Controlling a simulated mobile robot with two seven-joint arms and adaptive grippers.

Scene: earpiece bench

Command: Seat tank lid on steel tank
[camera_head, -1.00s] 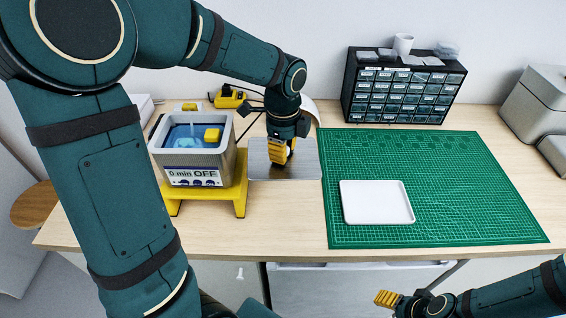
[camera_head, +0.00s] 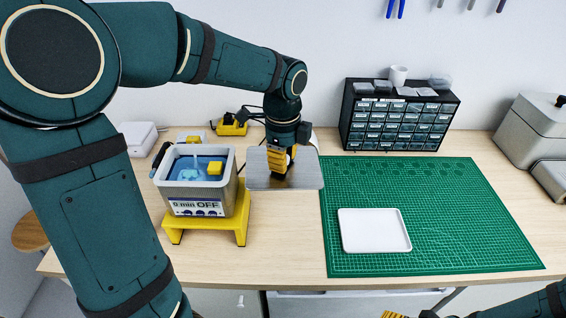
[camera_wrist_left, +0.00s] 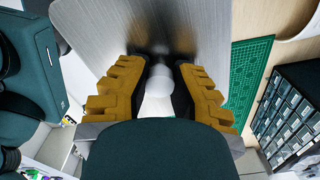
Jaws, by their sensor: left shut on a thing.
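The tank lid (camera_head: 308,180) is a flat grey metal plate with a pale round knob (camera_wrist_left: 159,80). My left gripper (camera_head: 279,172) points down and is shut on the knob, holding the lid slightly above the bench, right of the tank. The lid also fills the upper middle of the left wrist view (camera_wrist_left: 110,40). The steel tank (camera_head: 234,190) is open on top, with blue liquid and a yellow block (camera_head: 215,168) inside; its front panel reads "0 min OFF". My right gripper (camera_head: 394,314) is barely in frame at the bottom edge, mostly cut off.
The tank stands on a yellow stand (camera_head: 240,222). A green cutting mat (camera_head: 450,200) with a white tray (camera_head: 374,247) lies to the right. A black drawer cabinet (camera_head: 347,118) stands behind. A yellow device (camera_head: 232,128) is behind the tank. Bare bench lies before the lid.

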